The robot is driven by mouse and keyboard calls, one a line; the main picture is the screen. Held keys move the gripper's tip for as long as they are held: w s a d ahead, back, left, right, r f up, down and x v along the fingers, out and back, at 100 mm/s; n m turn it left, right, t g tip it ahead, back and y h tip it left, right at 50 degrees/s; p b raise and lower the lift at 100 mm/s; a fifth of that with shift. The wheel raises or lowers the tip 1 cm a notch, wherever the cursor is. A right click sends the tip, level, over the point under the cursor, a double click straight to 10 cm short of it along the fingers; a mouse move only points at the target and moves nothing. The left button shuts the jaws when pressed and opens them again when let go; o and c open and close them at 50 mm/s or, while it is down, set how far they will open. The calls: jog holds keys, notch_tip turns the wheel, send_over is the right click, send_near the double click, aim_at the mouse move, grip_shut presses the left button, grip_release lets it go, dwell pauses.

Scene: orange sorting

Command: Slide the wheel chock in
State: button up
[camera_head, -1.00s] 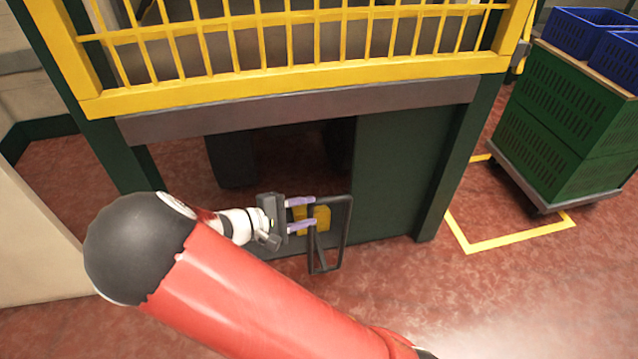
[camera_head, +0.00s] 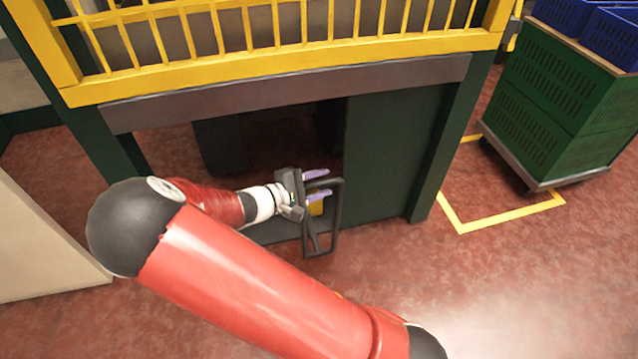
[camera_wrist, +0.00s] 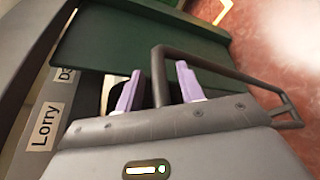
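A small yellow block (camera_head: 316,208), likely the wheel chock, shows low at the front opening of the dark green structure, mostly hidden behind my gripper. A dark tubular frame (camera_head: 338,218) stands around it; I cannot tell whether they are joined. My gripper (camera_head: 318,184) reaches in from the left with its two lavender fingers apart, at the frame's upper part. In the wrist view my gripper (camera_wrist: 160,86) has a bar of the dark frame (camera_wrist: 158,72) showing between its fingers, with gaps. Contact cannot be seen.
A yellow railing (camera_head: 280,60) and grey beam (camera_head: 290,92) run above the opening. A green panel (camera_head: 390,150) closes its right side. Green crates (camera_head: 560,110) stand on a trolley at right, by a yellow floor marking. A "Lorry" label (camera_wrist: 45,127) shows in the wrist view.

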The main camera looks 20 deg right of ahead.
grip_shut()
